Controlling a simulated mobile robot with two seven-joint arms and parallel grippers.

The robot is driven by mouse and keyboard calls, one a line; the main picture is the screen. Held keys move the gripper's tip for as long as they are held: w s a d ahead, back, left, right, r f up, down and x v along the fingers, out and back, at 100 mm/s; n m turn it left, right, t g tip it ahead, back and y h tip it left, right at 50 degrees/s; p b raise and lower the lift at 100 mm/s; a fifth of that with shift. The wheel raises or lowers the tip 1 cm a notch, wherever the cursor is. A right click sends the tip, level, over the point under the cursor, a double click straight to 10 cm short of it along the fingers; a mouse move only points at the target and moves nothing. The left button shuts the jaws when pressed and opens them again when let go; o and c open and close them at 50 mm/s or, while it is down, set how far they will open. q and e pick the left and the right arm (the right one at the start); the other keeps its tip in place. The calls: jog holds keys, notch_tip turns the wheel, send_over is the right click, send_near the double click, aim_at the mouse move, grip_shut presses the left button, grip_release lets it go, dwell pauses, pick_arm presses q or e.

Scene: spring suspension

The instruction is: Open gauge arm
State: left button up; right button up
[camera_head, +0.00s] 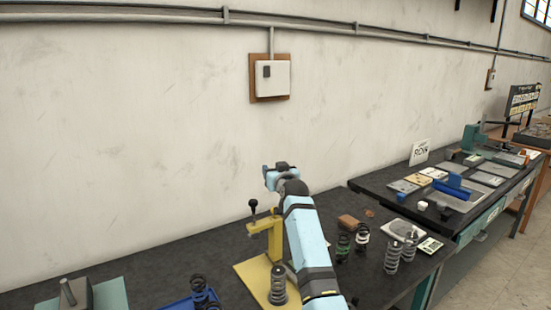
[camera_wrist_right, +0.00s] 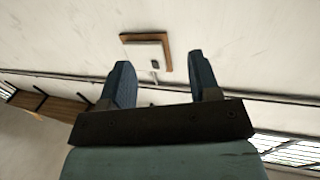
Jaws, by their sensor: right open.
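The yellow gauge (camera_head: 273,240) stands on a yellow base plate (camera_head: 250,277) on the dark bench. Its arm (camera_head: 258,227) reaches left from the top of the post and carries a black ball knob. A grey coil spring (camera_head: 278,286) stands upright on the plate. My light blue right arm passes just right of the post and partly hides that side. My right gripper (camera_head: 278,169) is raised above and behind the gauge, apart from it. In the right wrist view its fingers (camera_wrist_right: 160,68) are spread with nothing between them, facing the wall. My left gripper is not in view.
Several loose springs (camera_head: 393,256) and a brown block (camera_head: 348,222) stand right of my arm. A blue tray (camera_head: 180,304) with dark springs is at the lower left. A switch box (camera_head: 272,79) hangs on the wall. The air left of the gauge is free.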

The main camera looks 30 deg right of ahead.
notch_tip(320, 180, up, 5)
jog(key=shift+r, duration=0.2)
jog(key=shift+f, duration=0.1)
dwell(0.4)
